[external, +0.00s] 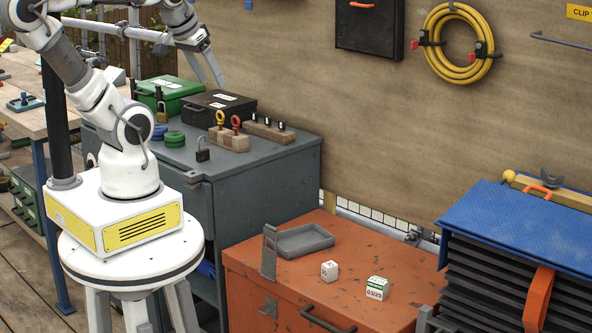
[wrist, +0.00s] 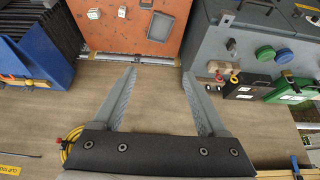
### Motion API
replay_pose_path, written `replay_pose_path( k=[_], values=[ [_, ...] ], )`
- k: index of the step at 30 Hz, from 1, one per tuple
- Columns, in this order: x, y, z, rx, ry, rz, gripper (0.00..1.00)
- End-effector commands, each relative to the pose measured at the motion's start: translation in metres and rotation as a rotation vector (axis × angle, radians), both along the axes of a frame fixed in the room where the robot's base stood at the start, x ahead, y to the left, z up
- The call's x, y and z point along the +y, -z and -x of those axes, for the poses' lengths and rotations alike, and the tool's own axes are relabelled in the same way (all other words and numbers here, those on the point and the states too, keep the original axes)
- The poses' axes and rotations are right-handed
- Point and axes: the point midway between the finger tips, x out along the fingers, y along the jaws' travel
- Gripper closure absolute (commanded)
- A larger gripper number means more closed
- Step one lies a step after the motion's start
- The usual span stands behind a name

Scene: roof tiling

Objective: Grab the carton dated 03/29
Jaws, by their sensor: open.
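The carton dated 03/29 (external: 377,288) is a small white block with green marking, standing on the orange cabinet top (external: 275,262). A smaller white carton (external: 329,271) stands to its left; its print is too small to read. In the wrist view, the dated carton (wrist: 93,14) seems to be the one nearer the blue unit, and the smaller carton (wrist: 122,11) is to its right. My gripper (external: 213,84) is open and empty, raised above the grey cabinet and far from both cartons. Its two spread fingers also show in the wrist view (wrist: 160,72).
A grey tray (external: 302,240) and an upright metal bracket (external: 269,252) are on the orange cabinet, left of the cartons. A blue-topped rack (external: 515,225) stands to the right. The grey cabinet (external: 260,165) holds cases, padlocks and blocks. The wall stands behind.

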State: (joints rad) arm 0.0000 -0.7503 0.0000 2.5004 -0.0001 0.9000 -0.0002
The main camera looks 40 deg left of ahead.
Motion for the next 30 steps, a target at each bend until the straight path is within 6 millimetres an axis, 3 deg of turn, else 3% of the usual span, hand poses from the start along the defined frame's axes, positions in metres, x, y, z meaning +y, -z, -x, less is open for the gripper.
replay_pose_path(
  k=[8,30],
  values=[
    [-0.008,0.012,-0.006,0.047,-0.015,0.046,0.25],
    [-0.119,0.165,-0.095,0.653,-0.389,0.692,0.25]
  ],
)
